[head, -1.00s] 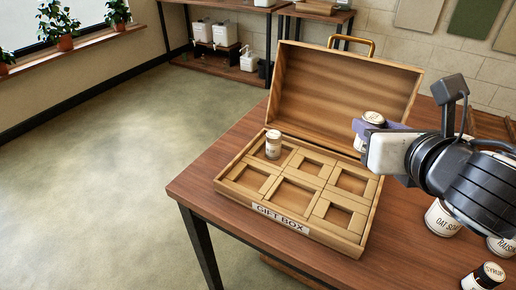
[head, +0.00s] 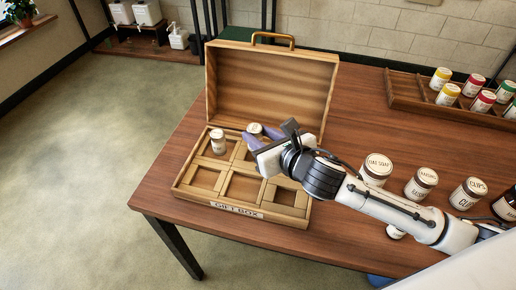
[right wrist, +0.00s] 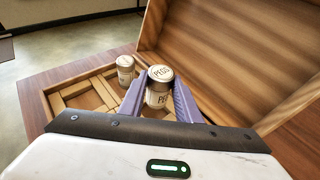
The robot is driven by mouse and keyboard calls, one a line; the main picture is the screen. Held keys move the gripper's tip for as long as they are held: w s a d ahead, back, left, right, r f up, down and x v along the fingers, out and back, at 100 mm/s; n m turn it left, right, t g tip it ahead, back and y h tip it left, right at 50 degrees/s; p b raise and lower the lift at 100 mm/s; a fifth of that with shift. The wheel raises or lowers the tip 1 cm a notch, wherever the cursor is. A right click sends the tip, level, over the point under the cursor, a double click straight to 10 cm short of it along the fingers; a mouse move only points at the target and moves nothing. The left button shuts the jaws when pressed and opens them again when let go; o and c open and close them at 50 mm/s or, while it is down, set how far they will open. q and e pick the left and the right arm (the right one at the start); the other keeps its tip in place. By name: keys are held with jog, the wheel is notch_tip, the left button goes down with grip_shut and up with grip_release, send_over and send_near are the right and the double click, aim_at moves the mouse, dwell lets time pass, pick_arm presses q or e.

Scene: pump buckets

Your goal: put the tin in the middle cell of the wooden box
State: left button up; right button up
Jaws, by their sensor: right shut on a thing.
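The open wooden box (head: 290,216) stands on the table, with two rows of three cells and a GIFT BOX label in front. My right gripper (head: 260,135) is shut on a small pale tin (head: 254,129) with a dark-rimmed lid. The tin also shows upright between the purple fingers in the right wrist view (right wrist: 159,92), with lettering like PEGS. It is at the back row's middle cell, before the raised lid; I cannot tell how high. A similar tin (head: 218,142) stands in the back left cell. My arm hides the box's right part. My left gripper is not in view.
The raised lid (head: 270,85) walls off the back of the box. Several larger tins, one marked OAT SOAP (head: 376,172), stand right of the box near my arm. A wooden rack (head: 405,93) with colourful-lidded jars is at the back right.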

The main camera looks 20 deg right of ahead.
jog(key=shift+f+b, duration=0.3)
jog(key=shift+f, duration=1.9)
jog(key=shift+f, duration=0.15)
jog(key=o, duration=1.1)
jog(key=shift+c, duration=0.2)
jog(key=shift+r, duration=0.2)
jog(key=v, duration=1.2)
